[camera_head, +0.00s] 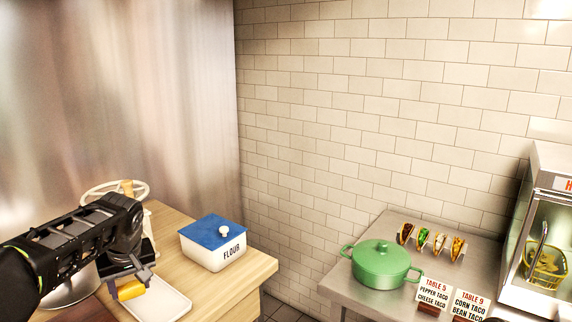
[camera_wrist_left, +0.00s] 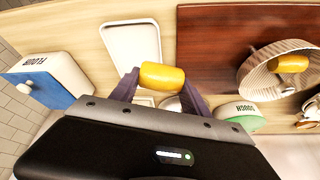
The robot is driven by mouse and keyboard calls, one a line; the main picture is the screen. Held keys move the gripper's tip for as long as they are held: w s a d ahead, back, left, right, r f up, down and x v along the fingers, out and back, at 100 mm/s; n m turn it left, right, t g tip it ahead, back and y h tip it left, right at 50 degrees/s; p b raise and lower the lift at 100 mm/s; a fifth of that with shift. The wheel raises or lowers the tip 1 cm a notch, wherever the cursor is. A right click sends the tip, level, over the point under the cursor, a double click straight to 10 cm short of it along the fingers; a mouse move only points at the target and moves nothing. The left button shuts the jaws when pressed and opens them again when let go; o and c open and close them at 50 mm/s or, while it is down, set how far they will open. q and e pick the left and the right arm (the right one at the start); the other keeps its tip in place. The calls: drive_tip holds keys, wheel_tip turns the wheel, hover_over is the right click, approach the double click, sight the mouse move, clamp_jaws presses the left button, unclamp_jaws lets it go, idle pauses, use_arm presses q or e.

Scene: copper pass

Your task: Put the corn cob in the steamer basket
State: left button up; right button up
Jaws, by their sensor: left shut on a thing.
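My left gripper (camera_head: 132,280) is shut on a yellow corn cob (camera_head: 131,290) above the wooden counter, beside the white tray. In the left wrist view the corn cob (camera_wrist_left: 162,76) lies across between the two fingertips (camera_wrist_left: 160,84). A round, pale, ribbed container (camera_wrist_left: 252,76), which looks like the steamer basket, is at the right of that view, apart from the held cob. Another yellow piece (camera_wrist_left: 290,63) is in it. In the head view a silvery round vessel (camera_head: 68,292), perhaps the same one, is partly hidden behind my left arm. My right gripper is out of view.
A white tray (camera_head: 163,305) lies by the gripper. A flour box (camera_head: 213,249) with blue lid stands at right. A white ring-shaped item (camera_head: 92,190) is behind my arm. A brown board (camera_wrist_left: 212,40) and green-white tub (camera_wrist_left: 240,112) show. A green pot (camera_head: 381,264) stands on the steel counter.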

use_arm(q)
drive_tip(key=d+f+m, duration=0.1)
drive_tip(key=d+f, duration=0.1)
drive_tip(key=d+f+m, duration=0.1)
drive_tip(key=d+f, duration=0.2)
drive_tip(key=s+d+f+m+h, duration=0.1)
drive_tip(key=d+f, duration=0.1)
drive_tip(key=d, duration=0.1)
drive_tip(key=shift+d+f+m+t, duration=0.15)
drive_tip(key=shift+f+m+t, duration=0.05)
drive_tip(key=shift+m+t, duration=0.2)
drive_tip(key=s+d+f+m+h, duration=0.2)
drive_tip(key=s+d+f+m, duration=0.1)
drive_tip(key=d+f, duration=0.3)
drive_tip(key=s+d, duration=0.1)
drive_tip(key=d, duration=0.1)
drive_tip(key=shift+s+d+f+m, duration=0.25)
drive_tip(key=shift+s+d+m, duration=0.05)
drive_tip(key=shift+d+m, duration=0.1)
